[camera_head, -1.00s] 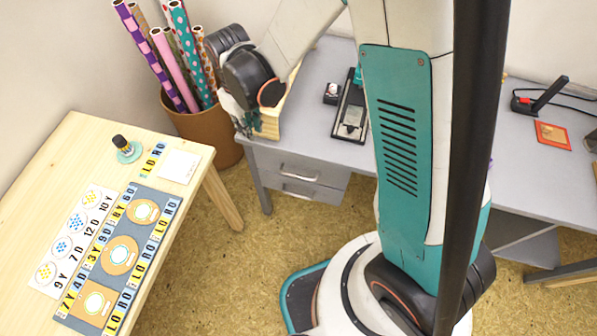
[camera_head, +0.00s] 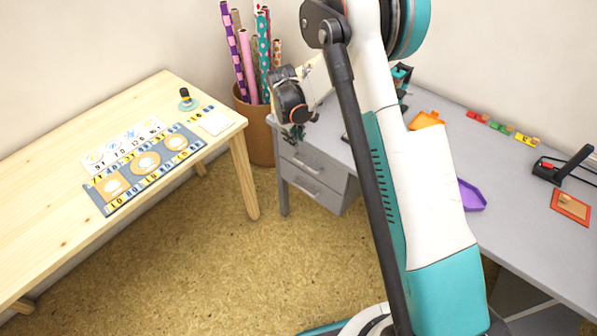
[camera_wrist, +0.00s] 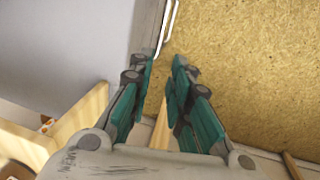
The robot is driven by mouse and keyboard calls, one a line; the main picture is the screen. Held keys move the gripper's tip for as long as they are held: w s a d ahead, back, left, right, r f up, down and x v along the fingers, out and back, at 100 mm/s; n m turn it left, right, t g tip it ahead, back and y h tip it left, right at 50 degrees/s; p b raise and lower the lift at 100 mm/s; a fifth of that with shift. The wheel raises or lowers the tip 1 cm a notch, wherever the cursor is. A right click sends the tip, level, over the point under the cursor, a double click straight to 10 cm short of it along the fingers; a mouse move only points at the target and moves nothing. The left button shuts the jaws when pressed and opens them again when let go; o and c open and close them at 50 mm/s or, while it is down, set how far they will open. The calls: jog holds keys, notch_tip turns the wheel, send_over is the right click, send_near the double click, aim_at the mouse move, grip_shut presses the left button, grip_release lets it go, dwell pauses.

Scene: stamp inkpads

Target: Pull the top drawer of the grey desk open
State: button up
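The grey desk (camera_head: 440,150) stands along the wall at the right. Its top drawer (camera_head: 325,174) looks shut, with a metal bar handle (camera_head: 306,164) on its front. A lower drawer (camera_head: 312,191) with a similar handle is below it. My gripper (camera_head: 295,136) hangs beside the desk's near left corner, above the top handle and apart from it. In the wrist view my gripper (camera_wrist: 164,62) is open and empty, its teal fingers apart. A bar handle (camera_wrist: 172,18) shows beyond the fingertips, along the drawer front's edge.
A light wooden table (camera_head: 60,185) with cards and a mat is at the left. A brown bin (camera_head: 258,140) of paper rolls stands behind my gripper. Open floor (camera_head: 240,240) lies before the drawers. A purple tray (camera_head: 470,196) is on the desk.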

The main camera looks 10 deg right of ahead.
jog(key=b, duration=0.5)
send_near(299, 159)
jog(key=s+f, duration=0.4)
jog(key=shift+d, duration=0.25)
jog(key=shift+c, duration=0.3)
grip_shut()
